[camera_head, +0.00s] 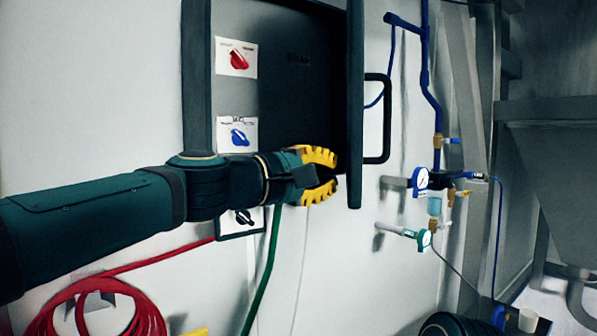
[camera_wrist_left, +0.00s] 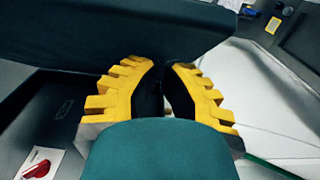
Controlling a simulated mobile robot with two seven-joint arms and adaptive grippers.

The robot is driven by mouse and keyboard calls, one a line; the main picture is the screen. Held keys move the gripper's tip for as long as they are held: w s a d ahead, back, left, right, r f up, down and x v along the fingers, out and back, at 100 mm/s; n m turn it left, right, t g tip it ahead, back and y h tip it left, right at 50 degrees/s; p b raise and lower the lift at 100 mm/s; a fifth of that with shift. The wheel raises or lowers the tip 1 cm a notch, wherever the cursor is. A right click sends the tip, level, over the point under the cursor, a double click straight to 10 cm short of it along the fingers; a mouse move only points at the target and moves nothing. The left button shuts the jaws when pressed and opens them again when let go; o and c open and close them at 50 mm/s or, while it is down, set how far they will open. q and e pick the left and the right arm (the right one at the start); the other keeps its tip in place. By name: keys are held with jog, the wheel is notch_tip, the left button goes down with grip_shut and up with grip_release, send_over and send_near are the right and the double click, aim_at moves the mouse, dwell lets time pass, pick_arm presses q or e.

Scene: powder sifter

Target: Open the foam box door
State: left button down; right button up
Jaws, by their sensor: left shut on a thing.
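The foam box door (camera_head: 355,100) is a dark panel seen nearly edge-on, standing out from the wall at the right of the dark box (camera_head: 290,70). Its looped handle (camera_head: 381,120) is on its right side. The door stands open. My left gripper (camera_head: 332,175) reaches in from the left, with yellow toothed fingers on the door's inner, left side. In the left wrist view, the fingers are close together and point at the dark door panel (camera_wrist_left: 110,35). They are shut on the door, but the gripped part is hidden. My right gripper is not in view.
Red (camera_head: 237,57) and blue (camera_head: 234,135) switch labels sit on the box's left side. A red coiled hose (camera_head: 95,305) and green hose (camera_head: 268,265) hang below. Blue pipes and a gauge (camera_head: 421,180) are to the right of the door.

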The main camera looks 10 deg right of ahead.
pick_arm(q)
jog(key=shift+s+d, duration=0.1)
jog(key=shift+d, duration=0.35)
jog(key=shift+s, duration=0.1)
jog(key=s+d+n+t+y+p, duration=0.1)
jog(key=d+p, duration=0.3)
jog(key=d, duration=0.7)
jog(key=s+d+n+t+y+p, duration=0.1)
jog(key=d+n+t+p, duration=0.1)
jog(key=d, duration=0.9)
jog(key=shift+s+d+t+y+p, duration=0.3)
jog(key=shift+t+p, duration=0.2)
jog(key=shift+p, duration=0.85)
jog(key=shift+a, duration=0.15)
